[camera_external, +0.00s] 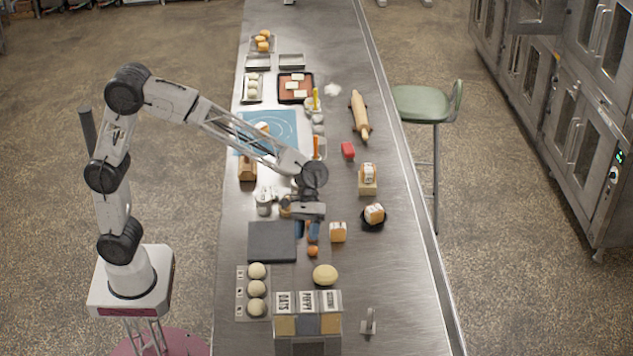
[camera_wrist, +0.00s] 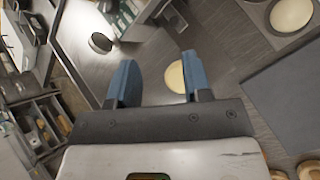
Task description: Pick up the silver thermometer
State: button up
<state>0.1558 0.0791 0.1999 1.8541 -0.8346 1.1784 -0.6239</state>
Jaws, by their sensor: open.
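A small silver upright item (camera_external: 368,322), which looks like the thermometer, stands near the front of the steel table, right of the labelled bins. In the wrist view, a round, dial-like item on the tabletop at upper left (camera_wrist: 101,43) appears to be the same thing. Its markings are too small to read. My gripper (camera_external: 307,231) points down over the table's middle, behind and to the left of this item and well apart from it. In the wrist view, the blue fingers of my gripper (camera_wrist: 160,78) are spread, with nothing held between them.
A pale yellow dough ball (camera_external: 325,274) lies between my gripper and the labelled bins (camera_external: 308,324). A dark slab (camera_external: 272,256) and a tray of dough balls (camera_external: 243,300) lie left. Small loaves (camera_external: 338,232) stand right of my gripper. Bare steel surrounds the silver item's right side.

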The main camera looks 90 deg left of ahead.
jog(key=w+d+f+n+h, duration=0.2)
jog(key=w+d+f, duration=0.2)
jog(key=w+d, duration=0.4)
jog(key=n+g+h, duration=0.1)
jog(key=n+h, duration=0.2)
jog(key=n, duration=0.1)
send_near(370, 310)
jog(key=w+x, duration=0.1)
jog(key=x, duration=0.2)
jog(key=shift+s+d, duration=0.1)
jog(key=shift+s, duration=0.5)
jog(key=shift+d, duration=0.1)
jog(key=shift+x, duration=1.15)
jog(key=shift+s+d+f, duration=0.1)
jog(key=shift+d, duration=0.05)
jog(key=shift+x, duration=2.45)
